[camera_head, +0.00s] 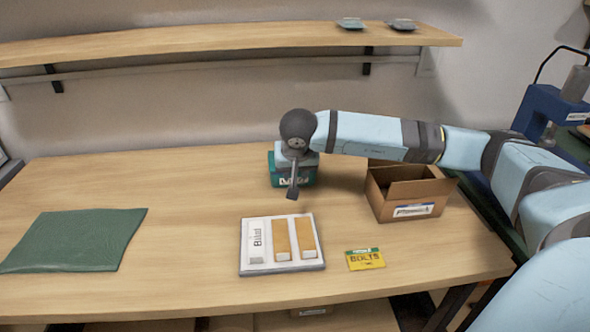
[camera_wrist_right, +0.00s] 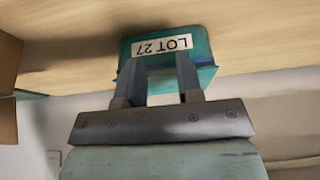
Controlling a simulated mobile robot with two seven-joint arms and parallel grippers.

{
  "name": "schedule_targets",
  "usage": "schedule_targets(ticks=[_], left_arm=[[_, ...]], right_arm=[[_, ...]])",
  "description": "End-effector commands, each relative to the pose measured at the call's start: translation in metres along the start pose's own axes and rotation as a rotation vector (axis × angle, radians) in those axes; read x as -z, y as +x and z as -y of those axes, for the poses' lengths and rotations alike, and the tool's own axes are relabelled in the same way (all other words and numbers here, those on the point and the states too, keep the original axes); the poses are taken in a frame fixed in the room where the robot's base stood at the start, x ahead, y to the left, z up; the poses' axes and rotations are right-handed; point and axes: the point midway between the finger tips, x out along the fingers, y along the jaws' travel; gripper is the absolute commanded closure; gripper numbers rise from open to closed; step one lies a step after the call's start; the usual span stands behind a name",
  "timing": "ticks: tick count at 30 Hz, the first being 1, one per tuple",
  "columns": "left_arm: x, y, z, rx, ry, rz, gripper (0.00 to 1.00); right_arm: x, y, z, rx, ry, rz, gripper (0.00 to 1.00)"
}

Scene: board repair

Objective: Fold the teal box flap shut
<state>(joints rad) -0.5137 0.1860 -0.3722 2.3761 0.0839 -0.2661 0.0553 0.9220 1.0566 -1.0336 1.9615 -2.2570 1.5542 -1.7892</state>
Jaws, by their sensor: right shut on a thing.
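The teal box (camera_head: 275,173) stands on the table behind the white tray, partly hidden by my right wrist. In the right wrist view the teal box (camera_wrist_right: 203,42) appears upside down, with a white label reading LOT 27. My right gripper (camera_wrist_right: 159,64) is over the box's top edge with its two fingers against it, shut on its teal flap. The flap's exact angle is hard to tell. In the head view my right gripper (camera_head: 296,158) comes down on the box from above. My left gripper is not in view.
An open brown carton (camera_head: 378,200) stands close to the right of the teal box. The white tray (camera_head: 284,269) with several blocks and a yellow BOLTS card (camera_head: 364,259) lie in front. A green mat (camera_head: 75,240) lies at left. A wooden shelf (camera_head: 220,42) runs above.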

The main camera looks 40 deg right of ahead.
Motion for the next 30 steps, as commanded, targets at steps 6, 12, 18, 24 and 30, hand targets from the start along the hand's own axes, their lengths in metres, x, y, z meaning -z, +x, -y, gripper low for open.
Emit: schedule_targets(ticks=[6, 12, 18, 24, 30], left_arm=[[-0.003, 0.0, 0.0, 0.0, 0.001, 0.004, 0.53], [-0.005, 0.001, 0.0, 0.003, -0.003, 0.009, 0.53], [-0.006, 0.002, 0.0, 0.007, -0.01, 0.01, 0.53], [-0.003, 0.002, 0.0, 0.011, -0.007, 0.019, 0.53], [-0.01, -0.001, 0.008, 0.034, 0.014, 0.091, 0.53]], right_arm=[[-0.009, 0.007, 0.0, -0.008, -0.008, 0.021, 1.0], [-0.008, 0.008, -0.001, -0.008, -0.007, 0.02, 0.4], [-0.005, 0.005, -0.001, -0.005, -0.005, 0.013, 0.4], [-0.003, -0.009, 0.0, -0.003, -0.004, 0.01, 0.4], [-0.002, -0.052, 0.0, -0.002, -0.005, 0.009, 0.4]])
